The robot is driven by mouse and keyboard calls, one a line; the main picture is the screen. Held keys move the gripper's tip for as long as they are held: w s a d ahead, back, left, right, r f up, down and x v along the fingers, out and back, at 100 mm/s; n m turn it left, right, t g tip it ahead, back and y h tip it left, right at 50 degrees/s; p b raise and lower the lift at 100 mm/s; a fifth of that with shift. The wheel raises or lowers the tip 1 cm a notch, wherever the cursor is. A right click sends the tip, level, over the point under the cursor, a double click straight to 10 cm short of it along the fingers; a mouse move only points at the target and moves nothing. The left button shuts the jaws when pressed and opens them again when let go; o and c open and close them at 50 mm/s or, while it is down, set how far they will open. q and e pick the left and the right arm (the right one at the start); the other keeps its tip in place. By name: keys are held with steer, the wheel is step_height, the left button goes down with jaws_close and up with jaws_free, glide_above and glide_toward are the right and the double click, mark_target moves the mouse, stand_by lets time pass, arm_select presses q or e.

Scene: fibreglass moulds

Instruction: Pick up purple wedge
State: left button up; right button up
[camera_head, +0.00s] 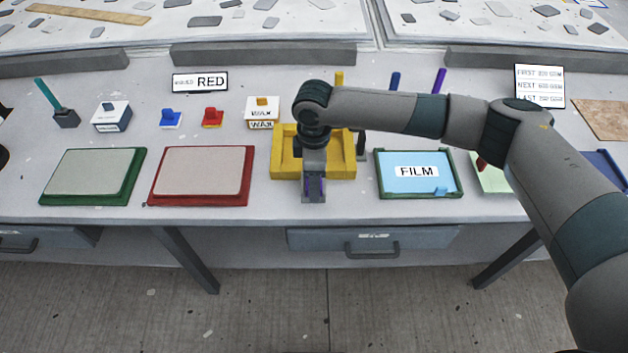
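My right gripper (314,192) points down at the front edge of the yellow mould (347,172), near the table's front. A small patch of purple, likely the purple wedge (314,186), shows between its grey fingers. Most of it is hidden by the gripper, and I cannot tell whether the fingers press on it or whether it is lifted. My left gripper is not in view.
A red-framed panel (198,202) and a green-framed panel (88,200) lie to the left. A blue FILM tray (415,190) lies to the right. Behind stand blue (171,119) and red (212,117) blocks, a WAX box (261,105) and a RED sign (200,82).

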steer(key=shift+s, duration=0.1)
steer(key=c, duration=1.3)
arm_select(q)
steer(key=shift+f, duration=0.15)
